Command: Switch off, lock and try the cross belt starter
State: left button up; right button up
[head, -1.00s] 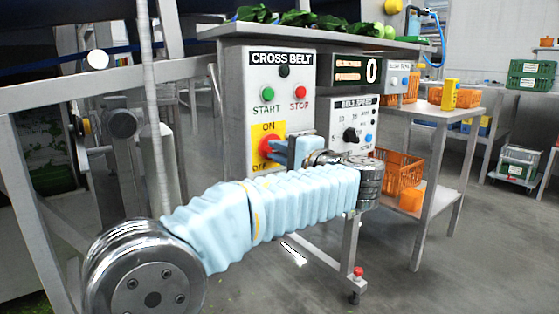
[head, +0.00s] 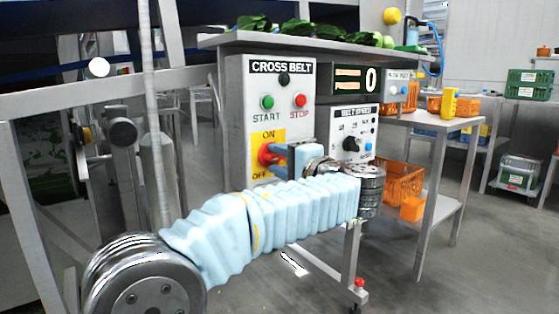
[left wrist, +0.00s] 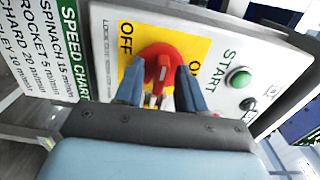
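The cross belt starter (head: 240,120) is a grey box with a green START button (head: 267,102), a red STOP button (head: 300,100) and a red rotary switch (head: 264,154) on a yellow ON/OFF plate. In the left wrist view the red switch (left wrist: 162,62) lies between the fingers of my left gripper (left wrist: 160,82). The fingers stand apart on either side of its handle, with gaps showing. Metal parts show below the handle, but I cannot tell what they are. In the head view the fingers partly hide the switch, so its exact setting is unclear. My right gripper is not in view.
A belt speed box (head: 365,119) and a display (head: 347,79) are right of the starter. A steel table with greens (head: 335,42) overhangs it. A side table (head: 418,118) with orange crates stands further right. A speed chart (left wrist: 70,45) is beside the starter in the wrist view.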

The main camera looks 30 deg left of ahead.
pick_arm(q)
jog(key=p+v, duration=0.1)
jog(key=v, duration=1.3)
jog(key=shift+a, duration=0.1)
